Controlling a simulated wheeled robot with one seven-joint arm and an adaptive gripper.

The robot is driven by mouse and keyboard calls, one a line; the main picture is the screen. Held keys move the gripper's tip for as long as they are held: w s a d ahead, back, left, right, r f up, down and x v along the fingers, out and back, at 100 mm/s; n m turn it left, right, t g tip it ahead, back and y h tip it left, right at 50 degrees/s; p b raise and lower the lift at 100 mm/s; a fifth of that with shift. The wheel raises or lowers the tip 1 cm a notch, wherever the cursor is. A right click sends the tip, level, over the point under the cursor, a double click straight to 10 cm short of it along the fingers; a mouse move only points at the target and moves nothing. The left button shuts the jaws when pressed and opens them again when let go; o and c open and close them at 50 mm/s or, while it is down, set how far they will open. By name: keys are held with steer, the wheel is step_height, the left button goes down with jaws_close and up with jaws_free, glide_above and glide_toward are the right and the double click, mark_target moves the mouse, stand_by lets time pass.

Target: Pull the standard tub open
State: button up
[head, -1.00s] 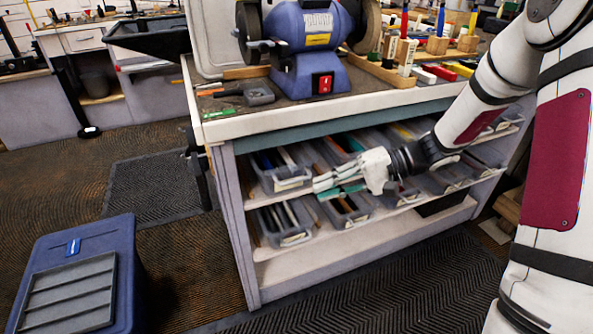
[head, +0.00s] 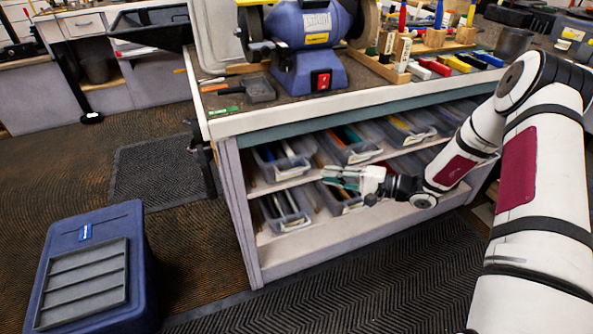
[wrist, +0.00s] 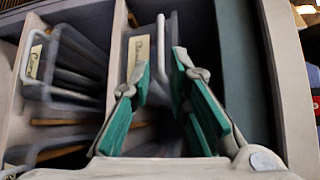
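The upper-left clear grey tub (head: 283,160) holds blue and white grips; its front has a cream label and a pale handle bar. In the wrist view this tub (wrist: 158,28) is ahead, its label too blurred to read for certain as standard. My gripper (head: 328,177) is in front of the shelves, just right of that tub's front. In the wrist view the teal-padded fingers (wrist: 162,66) are apart, close to the handle bar. I cannot tell whether they touch it. The tub looks pushed in on its shelf.
A lower-left tub (head: 284,209) sits below, and more tubs fill both shelves to the right. The bench top (head: 230,122) overhangs them and carries a blue grinder (head: 310,50). A blue bin (head: 92,265) stands on the floor at left. Floor before the shelves is clear.

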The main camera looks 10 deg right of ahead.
mark_target(299, 171)
steer(key=b+x, duration=0.1)
steer(key=x, duration=1)
jaws_close()
